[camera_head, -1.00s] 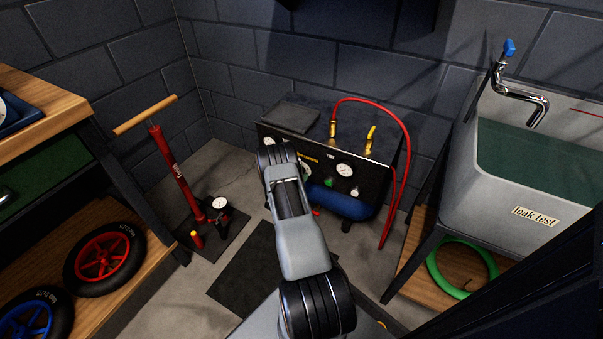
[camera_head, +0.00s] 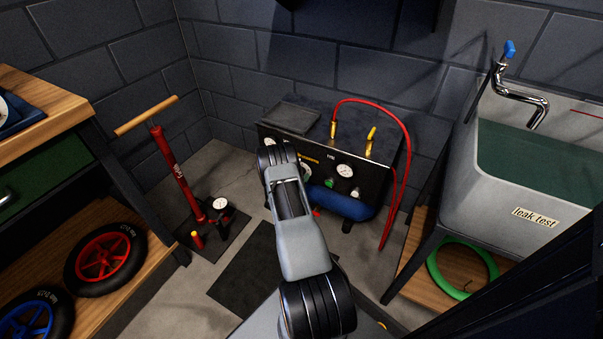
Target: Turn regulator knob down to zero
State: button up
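A compressor with a black front panel (camera_head: 377,178) stands on the floor against the back wall, with a blue tank (camera_head: 343,204) below. The panel carries a round white gauge (camera_head: 344,171), a small green part (camera_head: 329,183) and a small pale knob-like part (camera_head: 355,193). Another dial (camera_head: 305,168) is partly covered by my arm. I cannot tell which part is the regulator knob, or read the gauges. My arm reaches toward the panel's left part and covers some of it. My gripper is hidden behind my arm links, so its contact with the panel cannot be seen.
A red hose (camera_head: 409,150) loops from brass fittings over the compressor's right side. A red floor pump (camera_head: 174,172) stands left on a dark mat. A grey sink (camera_head: 458,180) stands right, and a wooden bench (camera_head: 62,112) with wheels below stands left.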

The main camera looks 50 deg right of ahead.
jog(key=shift+o, duration=0.3)
jog(key=shift+s+f, duration=0.1)
jog(key=shift+f, duration=0.05)
jog(key=p+v, duration=0.4)
jog(key=v, duration=1)
